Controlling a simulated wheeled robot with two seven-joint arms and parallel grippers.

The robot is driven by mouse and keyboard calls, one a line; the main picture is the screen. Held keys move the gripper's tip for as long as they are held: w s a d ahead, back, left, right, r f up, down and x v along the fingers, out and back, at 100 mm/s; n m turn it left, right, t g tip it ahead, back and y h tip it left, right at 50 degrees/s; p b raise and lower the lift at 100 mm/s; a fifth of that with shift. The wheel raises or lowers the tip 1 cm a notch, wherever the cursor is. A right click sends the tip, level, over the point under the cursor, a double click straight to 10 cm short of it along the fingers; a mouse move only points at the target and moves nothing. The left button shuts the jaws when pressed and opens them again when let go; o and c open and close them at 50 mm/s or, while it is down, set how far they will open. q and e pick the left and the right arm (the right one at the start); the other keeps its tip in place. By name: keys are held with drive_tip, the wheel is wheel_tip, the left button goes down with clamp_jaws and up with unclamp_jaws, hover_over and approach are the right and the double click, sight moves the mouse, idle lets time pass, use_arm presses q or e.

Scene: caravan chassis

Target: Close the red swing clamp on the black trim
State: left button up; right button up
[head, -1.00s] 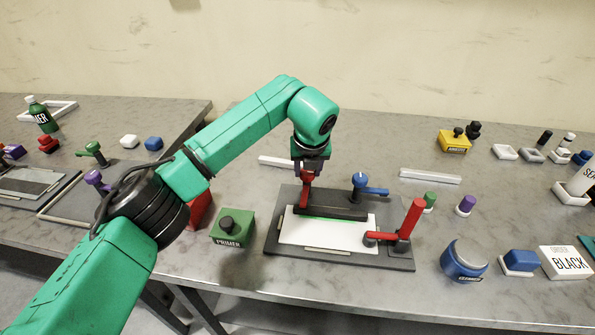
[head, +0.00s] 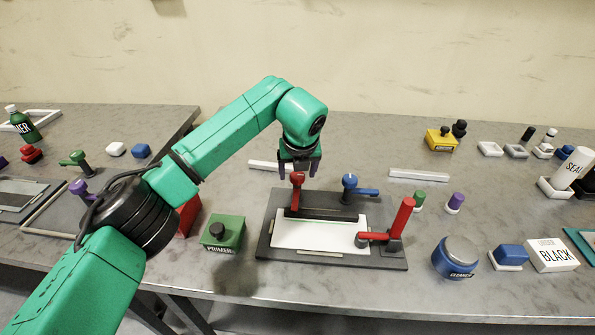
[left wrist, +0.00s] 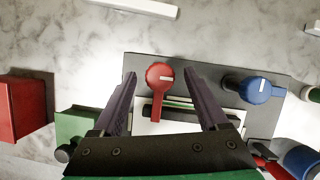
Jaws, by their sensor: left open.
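The red swing clamp (head: 297,180) stands at the back left of the dark grey fixture plate (head: 390,260). It also shows in the left wrist view (left wrist: 160,77), where its arm points down the picture over the black trim (left wrist: 180,116). In the head view the black trim (head: 330,214) lies along the back of a white panel (head: 325,237). Whether the clamp arm presses on the trim is too small to tell. My left gripper (head: 300,171) is open and empty above the red clamp; its fingers (left wrist: 165,97) appear on either side of it in the wrist view.
A blue swing clamp (head: 350,186) stands right of the red one, its arm pointing right. A red-handled clamp (head: 402,220) stands at the plate's right, handle upright. A green primer block (head: 222,231) is left; a blue cleaner tin (head: 455,258) is right. Bare bench lies in front.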

use_arm(q)
drive_tip(key=b+v, duration=0.2)
drive_tip(key=v, duration=1.2)
drive_tip(key=shift+r, duration=0.2)
